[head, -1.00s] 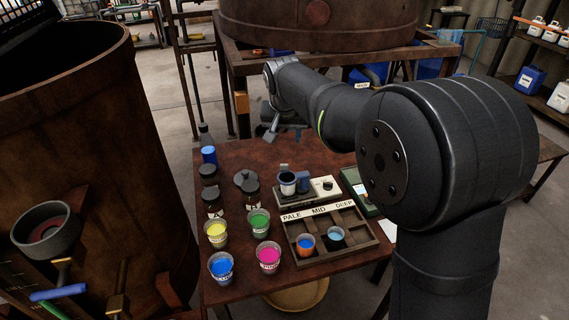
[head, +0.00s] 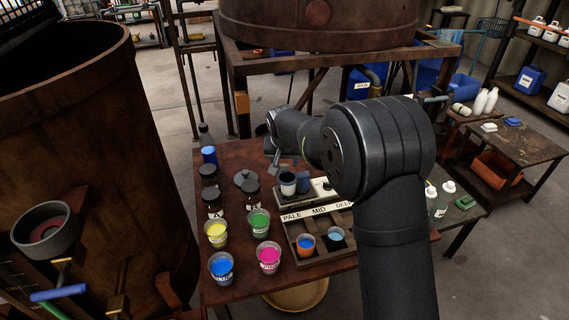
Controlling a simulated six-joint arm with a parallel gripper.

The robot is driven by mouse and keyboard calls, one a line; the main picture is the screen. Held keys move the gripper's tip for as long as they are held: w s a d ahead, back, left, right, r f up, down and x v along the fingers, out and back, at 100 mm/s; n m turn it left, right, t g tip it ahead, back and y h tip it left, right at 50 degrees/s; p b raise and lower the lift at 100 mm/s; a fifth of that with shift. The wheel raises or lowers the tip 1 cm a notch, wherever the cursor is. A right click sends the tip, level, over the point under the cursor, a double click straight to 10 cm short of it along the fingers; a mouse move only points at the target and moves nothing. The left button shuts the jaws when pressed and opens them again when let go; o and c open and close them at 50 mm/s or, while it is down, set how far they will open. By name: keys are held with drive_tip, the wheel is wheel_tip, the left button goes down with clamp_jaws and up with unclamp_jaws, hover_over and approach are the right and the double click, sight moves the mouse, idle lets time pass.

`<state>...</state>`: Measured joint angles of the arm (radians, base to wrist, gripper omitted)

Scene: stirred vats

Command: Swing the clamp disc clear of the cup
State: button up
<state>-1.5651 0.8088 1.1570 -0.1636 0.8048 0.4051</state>
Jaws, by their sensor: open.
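A white cup (head: 287,183) with a dark inside stands upright on a low instrument (head: 322,187) at the middle of the table. My gripper (head: 281,160) is open, pointing down just above and behind the cup. It looks empty and apart from the cup, though contact is too small to judge. My arm hides the right end of the instrument.
Cups of yellow (head: 216,233), green (head: 258,222), blue (head: 222,267) and magenta (head: 268,256) stand left. Dark jars (head: 213,203) stand behind them.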

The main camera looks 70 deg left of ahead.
drive_tip(key=shift+x, duration=0.85)
drive_tip(key=shift+c, duration=0.5)
clamp_jaws()
